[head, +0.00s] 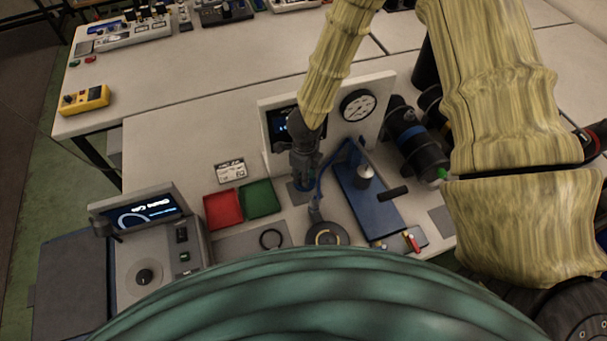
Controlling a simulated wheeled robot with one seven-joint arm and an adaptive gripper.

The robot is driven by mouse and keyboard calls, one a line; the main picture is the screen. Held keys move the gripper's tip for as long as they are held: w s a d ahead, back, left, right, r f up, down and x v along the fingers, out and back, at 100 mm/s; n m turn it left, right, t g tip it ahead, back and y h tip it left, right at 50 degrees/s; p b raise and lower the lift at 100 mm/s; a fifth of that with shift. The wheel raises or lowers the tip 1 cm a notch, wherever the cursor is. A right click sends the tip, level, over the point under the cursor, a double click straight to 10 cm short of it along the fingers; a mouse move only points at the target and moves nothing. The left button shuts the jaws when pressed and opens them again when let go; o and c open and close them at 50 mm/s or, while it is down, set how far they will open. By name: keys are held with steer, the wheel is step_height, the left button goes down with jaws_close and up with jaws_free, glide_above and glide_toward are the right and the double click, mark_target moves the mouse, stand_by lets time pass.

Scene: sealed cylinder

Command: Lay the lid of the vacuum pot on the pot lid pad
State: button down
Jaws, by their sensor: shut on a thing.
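My gripper (304,178) points down near the middle of the bench, in front of the white gauge panel. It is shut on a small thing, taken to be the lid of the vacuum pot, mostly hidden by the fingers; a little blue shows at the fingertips. A small dark grey square pad (297,197) lies under and beside the fingertips, partly covered; it looks like the pot lid pad. I cannot tell whether the held thing touches it. A round dark vessel with a pale yellowish ring (327,235), probably the vacuum pot, stands nearer me.
A blue plate (370,205) bears a metal cylinder (365,178). Red (222,209) and green (260,199) trays sit left. A black ring (271,239) lies on a grey mat. A gauge (358,105) stands behind.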

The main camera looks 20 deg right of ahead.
steer(key=shift+s+f+b, duration=0.2)
steer(key=shift+f+b, duration=1.45)
steer(key=shift+f, duration=0.1)
steer(key=shift+w+a+f+b, duration=0.15)
steer(key=shift+f+b, duration=0.15)
steer(key=shift+f, duration=0.2)
steer(key=c, duration=1.1)
jaws_free()
steer(key=shift+c, duration=0.2)
steer(key=shift+o, duration=0.3)
steer(key=o, duration=0.3)
